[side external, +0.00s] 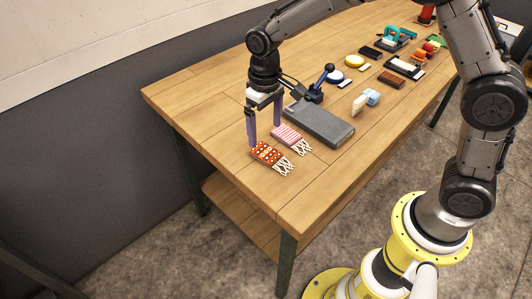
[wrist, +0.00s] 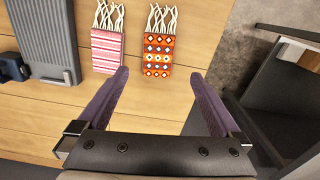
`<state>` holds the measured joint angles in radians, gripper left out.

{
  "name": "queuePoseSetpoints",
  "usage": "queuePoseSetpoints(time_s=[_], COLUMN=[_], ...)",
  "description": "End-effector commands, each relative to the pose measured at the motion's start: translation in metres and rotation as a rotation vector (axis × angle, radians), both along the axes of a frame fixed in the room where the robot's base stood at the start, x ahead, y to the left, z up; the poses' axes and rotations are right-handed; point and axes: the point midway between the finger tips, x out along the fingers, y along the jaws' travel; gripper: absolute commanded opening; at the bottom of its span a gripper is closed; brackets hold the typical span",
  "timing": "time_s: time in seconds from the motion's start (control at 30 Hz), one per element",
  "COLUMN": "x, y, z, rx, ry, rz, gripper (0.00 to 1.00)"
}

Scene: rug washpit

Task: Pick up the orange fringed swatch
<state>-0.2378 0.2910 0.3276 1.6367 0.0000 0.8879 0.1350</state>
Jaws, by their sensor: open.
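The orange fringed swatch (side external: 266,154) lies flat near the table's near-left end, with a dotted and diamond pattern and white fringe. In the wrist view the orange fringed swatch (wrist: 158,56) lies ahead of the fingertips, fringe pointing away. A pink striped fringed swatch (side external: 287,135) lies beside it, a small gap apart; it also shows in the wrist view (wrist: 107,51). My gripper (side external: 263,138) is open and empty, with two purple fingers pointing down close to the two swatches. In the wrist view my gripper (wrist: 163,72) has its fingers spread wide, the orange swatch between their lines.
A grey ribbed board (side external: 320,121) lies right of the swatches, with a dark blue handled tool (side external: 318,88) behind it. Blue and cream blocks (side external: 366,101) and several other items stand farther along the wooden table (side external: 197,110). The table's near edge is close to the swatches.

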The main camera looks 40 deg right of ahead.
Motion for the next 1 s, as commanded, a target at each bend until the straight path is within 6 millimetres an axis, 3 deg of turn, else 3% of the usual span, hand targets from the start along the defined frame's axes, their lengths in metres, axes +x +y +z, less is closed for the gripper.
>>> queuePoseSetpoints(time_s=[0.1, 0.37, 0.63, 0.93, 1.0], x=[0.0, 0.0, 0.0, 0.001, 0.001], y=[0.0, -0.002, -0.004, -0.003, -0.003], z=[-0.016, -0.035, -0.071, -0.076, -0.076], rx=[0.0, 0.0, 0.0, 0.0, 0.0], ry=[0.002, 0.002, 0.001, -0.002, -0.002], rz=[0.0, -0.001, 0.0, 0.0, 0.0], gripper=[1.0, 1.0, 1.0, 1.0, 0.91])
